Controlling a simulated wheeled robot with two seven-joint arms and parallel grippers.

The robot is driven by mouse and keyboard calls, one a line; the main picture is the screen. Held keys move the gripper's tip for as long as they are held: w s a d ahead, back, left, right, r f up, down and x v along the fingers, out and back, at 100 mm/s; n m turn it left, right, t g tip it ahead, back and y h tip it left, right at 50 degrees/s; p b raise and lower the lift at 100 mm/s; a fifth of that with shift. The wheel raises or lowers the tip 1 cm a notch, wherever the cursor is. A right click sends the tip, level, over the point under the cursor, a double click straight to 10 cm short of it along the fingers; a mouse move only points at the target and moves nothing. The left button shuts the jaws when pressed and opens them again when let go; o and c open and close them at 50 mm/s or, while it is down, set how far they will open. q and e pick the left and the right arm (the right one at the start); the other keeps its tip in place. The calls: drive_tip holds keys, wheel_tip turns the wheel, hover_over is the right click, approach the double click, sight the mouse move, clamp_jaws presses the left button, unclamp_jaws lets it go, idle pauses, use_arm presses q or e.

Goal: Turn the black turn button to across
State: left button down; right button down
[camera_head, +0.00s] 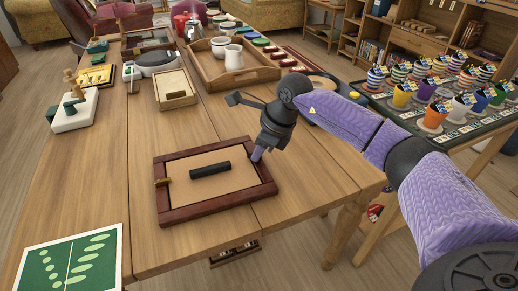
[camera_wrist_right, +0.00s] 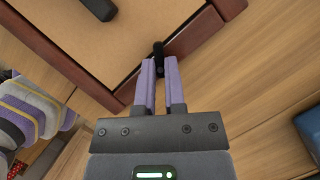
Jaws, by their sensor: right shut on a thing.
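A framed panel with a dark red-brown wooden rim (camera_head: 222,206) and a tan board (camera_head: 235,178) lies on the table. The black turn button (camera_wrist_right: 158,48) is on the rim in the right wrist view, and its far end shows between my fingertips. My right gripper (camera_wrist_right: 159,62) is shut on it; the fingers hide the rest, so I cannot tell its exact angle to the rim. In the head view my right gripper (camera_head: 257,154) reaches down to the right rim and hides the button. My left gripper is not in view.
A black bar (camera_head: 210,169) lies on the tan board. A brass-coloured piece (camera_head: 162,182) sits on the left rim. A wooden tray (camera_head: 261,74) with crockery stands behind. A green leaf-patterned card (camera_head: 72,264) lies front left. Potted items fill a stand at right.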

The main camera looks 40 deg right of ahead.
drive_tip(key=n, duration=0.2)
drive_tip(key=shift+f+n+g+y+b, duration=0.1)
drive_tip(key=shift+n+g+y+b, duration=0.2)
drive_tip(key=shift+n+g+y, duration=0.1)
drive_tip(key=n+g+b, duration=0.1)
drive_tip(key=n, duration=0.1)
drive_tip(key=shift+n+y, duration=0.3)
drive_tip(key=shift+n, duration=0.1)
drive_tip(key=shift+d+n+g+b, duration=0.1)
drive_tip(key=shift+n+g+b, duration=0.2)
drive_tip(key=shift+n, duration=0.3)
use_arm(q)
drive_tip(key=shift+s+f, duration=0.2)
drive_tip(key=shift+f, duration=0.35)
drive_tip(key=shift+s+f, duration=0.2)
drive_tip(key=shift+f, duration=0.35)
use_arm(e)
drive_tip(key=shift+n, duration=0.3)
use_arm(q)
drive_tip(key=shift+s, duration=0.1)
use_arm(e)
drive_tip(key=c, duration=0.7)
unclamp_jaws()
drive_tip(key=shift+w, duration=0.1)
drive_tip(key=shift+c, duration=0.2)
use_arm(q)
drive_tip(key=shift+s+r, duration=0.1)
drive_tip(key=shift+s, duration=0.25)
use_arm(e)
drive_tip(key=shift+o, duration=0.2)
